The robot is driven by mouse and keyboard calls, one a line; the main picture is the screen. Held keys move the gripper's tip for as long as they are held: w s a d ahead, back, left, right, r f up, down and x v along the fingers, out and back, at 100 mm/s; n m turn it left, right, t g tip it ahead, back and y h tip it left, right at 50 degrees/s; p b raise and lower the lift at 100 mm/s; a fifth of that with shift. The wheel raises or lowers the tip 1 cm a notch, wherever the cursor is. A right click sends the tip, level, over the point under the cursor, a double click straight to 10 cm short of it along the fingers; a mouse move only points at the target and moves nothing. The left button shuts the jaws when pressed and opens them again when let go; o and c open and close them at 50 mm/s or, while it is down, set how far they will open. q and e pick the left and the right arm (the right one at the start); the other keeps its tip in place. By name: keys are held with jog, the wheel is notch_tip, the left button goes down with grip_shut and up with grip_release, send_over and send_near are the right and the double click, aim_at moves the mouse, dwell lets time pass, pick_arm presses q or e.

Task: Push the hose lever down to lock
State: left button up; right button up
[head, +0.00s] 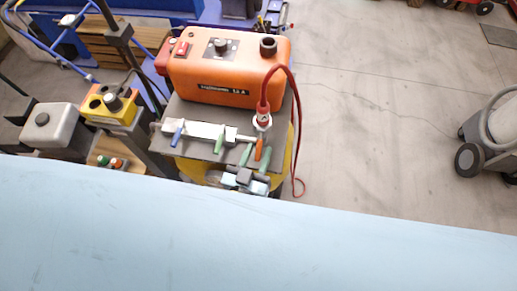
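The red hose (290,88) runs from the orange air pump (222,72) down to a red and white connector (262,118) at the right end of a pale valve row (204,131). An orange lever (259,147) hangs just below that connector. A blue lever (177,133) and a green lever (220,139) sit further left on the row. My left gripper (255,155) is below the right end, its two green fingers apart, one near each side of the orange lever's lower part. I cannot tell whether they touch it. My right gripper is out of view.
The valve row and pump stand on a dark plate (196,151) above a yellow drum-like base (291,152). A yellow box (110,106) and a grey box (48,127) stand at left. Open concrete floor (380,125) lies to the right, with a wheeled grey machine (492,135) at its edge.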

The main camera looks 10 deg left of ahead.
pick_arm(q)
jog(key=shift+w+d, duration=0.1)
jog(key=shift+w, duration=0.35)
grip_shut()
jog(key=shift+w+f+t+b, duration=0.2)
jog(key=shift+f+t+b, duration=0.15)
jog(key=shift+b, duration=0.65)
jog(key=shift+w+r+t+b, duration=0.15)
jog(key=shift+t+b, duration=0.2)
jog(key=shift+b, duration=0.2)
